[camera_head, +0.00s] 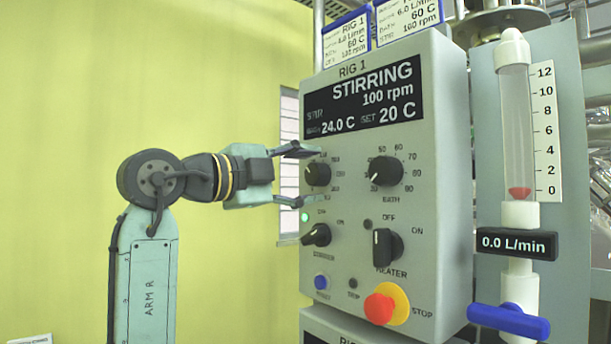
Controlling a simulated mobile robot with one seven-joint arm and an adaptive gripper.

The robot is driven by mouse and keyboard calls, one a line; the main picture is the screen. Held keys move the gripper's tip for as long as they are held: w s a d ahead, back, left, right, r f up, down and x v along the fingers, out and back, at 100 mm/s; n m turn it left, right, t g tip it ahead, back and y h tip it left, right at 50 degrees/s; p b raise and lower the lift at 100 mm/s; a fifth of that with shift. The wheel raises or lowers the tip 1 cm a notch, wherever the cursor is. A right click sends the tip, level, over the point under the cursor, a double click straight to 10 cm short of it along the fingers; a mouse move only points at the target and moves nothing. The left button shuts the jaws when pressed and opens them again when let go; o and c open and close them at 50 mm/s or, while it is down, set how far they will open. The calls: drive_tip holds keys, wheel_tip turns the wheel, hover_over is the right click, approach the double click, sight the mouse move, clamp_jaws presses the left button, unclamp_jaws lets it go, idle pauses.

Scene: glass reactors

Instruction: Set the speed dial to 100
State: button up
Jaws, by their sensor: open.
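The speed dial (317,174) is the black knob at the upper left of the control panel (440,150). The display (363,98) above it reads STIRRING 100 rpm, with 24.0 C and SET 20 C. My gripper (302,175) reaches in from the left, level with the speed dial. Its jaws are open, one finger above the dial and one below it. I cannot tell whether either finger touches the panel or the knob. Part of the scale around the dial is hidden by the fingers.
The bath dial (386,171) is right of the speed dial. Below are the stirrer switch (316,235), a lit green lamp (304,217), the heater switch (386,248) and the red stop button (379,308). A flow meter (515,130) with a blue valve handle (509,320) stands at right. Free room lies left.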

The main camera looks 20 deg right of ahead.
drive_tip(key=v, duration=1.1)
drive_tip(key=shift+a, duration=0.4)
